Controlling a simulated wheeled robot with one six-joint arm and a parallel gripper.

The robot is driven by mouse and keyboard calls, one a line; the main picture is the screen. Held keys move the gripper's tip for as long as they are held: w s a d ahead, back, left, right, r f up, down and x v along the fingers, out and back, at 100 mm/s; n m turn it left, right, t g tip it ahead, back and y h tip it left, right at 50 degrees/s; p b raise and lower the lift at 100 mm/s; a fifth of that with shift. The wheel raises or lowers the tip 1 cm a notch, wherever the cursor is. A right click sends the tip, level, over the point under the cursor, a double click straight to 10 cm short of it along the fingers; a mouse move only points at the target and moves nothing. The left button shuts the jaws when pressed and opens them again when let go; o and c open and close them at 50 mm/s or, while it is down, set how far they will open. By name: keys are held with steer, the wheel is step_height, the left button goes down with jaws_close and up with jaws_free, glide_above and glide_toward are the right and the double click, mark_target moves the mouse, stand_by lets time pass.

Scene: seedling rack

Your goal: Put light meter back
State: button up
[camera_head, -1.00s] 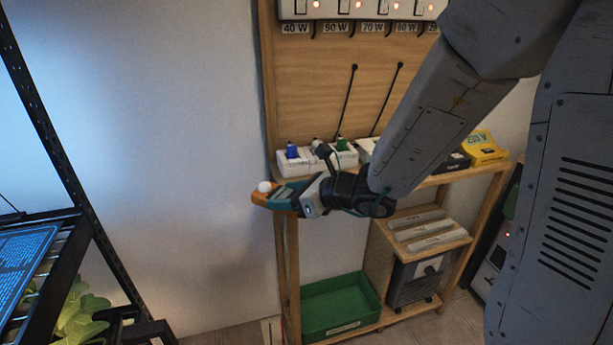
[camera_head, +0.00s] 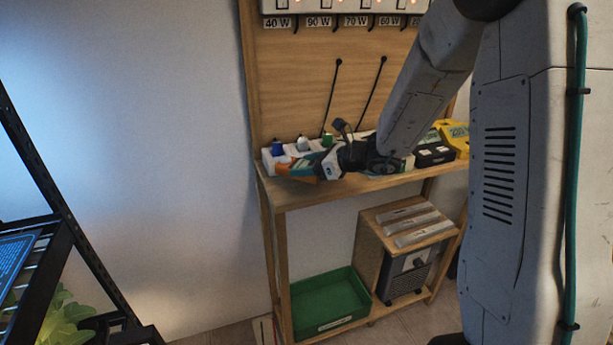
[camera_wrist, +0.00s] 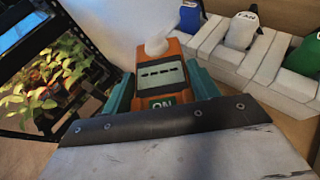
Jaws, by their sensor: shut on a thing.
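The light meter (camera_wrist: 161,77) is orange with a white dome on top, a small display with dashes and a green "ON" label. My gripper (camera_wrist: 160,90) is shut on it, with a teal finger on each side in the wrist view. In the head view my gripper (camera_head: 318,167) is over the left part of the wooden shelf (camera_head: 290,195), in front of the white power strip. Only a bit of the orange meter (camera_head: 301,178) shows there. I cannot tell whether the meter touches the shelf.
The white power strip (camera_wrist: 222,55) holds blue, white and green plugs, close behind and right of the meter. Yellow and black devices (camera_head: 452,137) stand farther right on the shelf. A green bin (camera_head: 328,304) is below. A black rack (camera_head: 45,190) with plants stands at left.

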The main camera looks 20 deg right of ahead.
steer(key=shift+w+d+f, duration=0.1)
steer(key=shift+f, duration=1.7)
steer(key=shift+f, duration=0.1)
steer(key=o, duration=1.2)
